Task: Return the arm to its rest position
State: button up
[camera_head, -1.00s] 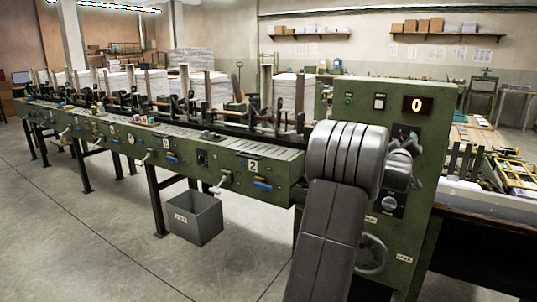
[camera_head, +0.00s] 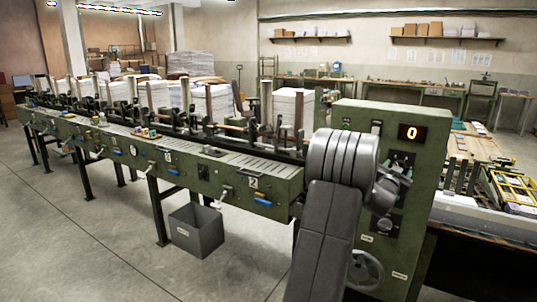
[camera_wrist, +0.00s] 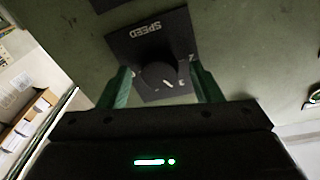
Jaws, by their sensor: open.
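My gripper (camera_wrist: 160,72) is open in the wrist view, with one green finger on each side of a black speed knob (camera_wrist: 157,76). The knob sits on a black plate marked SPEED on a green panel. I cannot tell whether the fingers touch it. In the head view my grey arm rises in front of the green control cabinet (camera_head: 416,207), and my wrist is close to the cabinet's face. The cabinet's display (camera_head: 411,132) reads 0.
A long green gathering machine (camera_head: 233,180) runs to the left. A grey bin (camera_head: 196,231) stands on the floor under it. A handwheel (camera_head: 366,271) is low on the cabinet. A table with a yellow rack (camera_head: 514,190) is at right. The floor (camera_head: 90,245) at front left is clear.

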jog(key=shift+r+m+g+p, duration=0.1)
jog(key=shift+m+g+p, duration=0.2)
jog(key=shift+m+p, duration=0.8)
jog(key=shift+m+b, duration=0.3)
jog(key=shift+b, duration=0.05)
